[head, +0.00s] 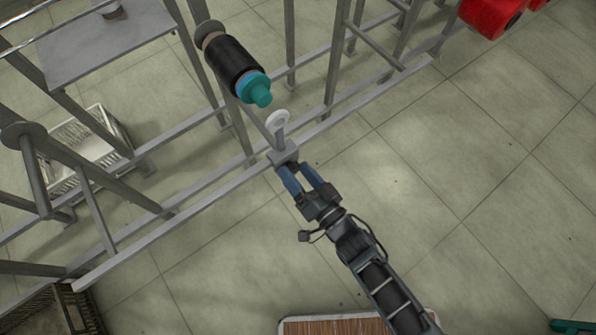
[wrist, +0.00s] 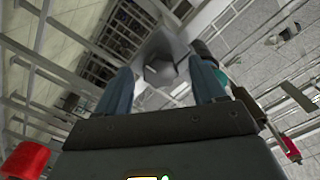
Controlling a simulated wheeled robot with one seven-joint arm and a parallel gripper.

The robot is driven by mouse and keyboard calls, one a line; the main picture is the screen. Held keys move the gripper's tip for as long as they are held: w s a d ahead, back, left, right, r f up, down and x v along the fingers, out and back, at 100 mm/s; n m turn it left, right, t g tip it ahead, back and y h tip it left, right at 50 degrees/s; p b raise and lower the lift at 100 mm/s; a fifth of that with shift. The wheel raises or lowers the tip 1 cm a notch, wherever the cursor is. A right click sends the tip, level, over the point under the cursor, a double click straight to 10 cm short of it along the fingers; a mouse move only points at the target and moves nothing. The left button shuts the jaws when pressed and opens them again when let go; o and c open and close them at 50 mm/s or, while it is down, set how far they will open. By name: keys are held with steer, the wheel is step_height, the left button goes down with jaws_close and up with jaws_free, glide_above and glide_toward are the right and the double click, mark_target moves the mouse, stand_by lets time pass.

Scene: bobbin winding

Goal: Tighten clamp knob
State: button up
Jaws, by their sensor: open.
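A grey clamp block (head: 284,154) sits on the long frame rail, with a short post and a white ring guide (head: 278,118) above it. My gripper (head: 293,168) has its two blue fingers reaching up to the near face of the block. In the wrist view, a dark grey faceted knob (wrist: 160,71) shows between the fingers, in front of the paler clamp block (wrist: 158,46). The fingers of my gripper (wrist: 161,78) are apart, one on each side of the knob, with a visible gap to it. In the head view the knob is mostly hidden between the fingers.
A black bobbin (head: 233,65) with a teal end cap (head: 258,91) is on a spindle above the clamp. Frame rails (head: 180,228) and uprights run left and behind. A white crate (head: 88,150) stands inside the frame. The floor (head: 440,170) to the right is clear.

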steer(key=v, duration=0.7)
steer(key=shift+s+d, duration=0.15)
steer(key=shift+s, duration=0.1)
steer(key=s+d+r+h+p, duration=0.1)
steer(key=s+d+r+h, duration=0.4)
steer(key=s+d+r, duration=0.65)
steer(key=s+d+r+h, duration=0.2)
steer(key=s+r, duration=0.4)
steer(key=r, duration=0.3)
steer(key=s+d+r+n+h+p, duration=0.1)
steer(key=s+d+r+h, duration=0.1)
steer(key=s+r, duration=0.4)
step_height(320, 180, up, 3)
steer(key=shift+d+f+h, duration=0.1)
steer(key=shift+d+h, duration=0.15)
steer(key=shift+h, duration=0.25)
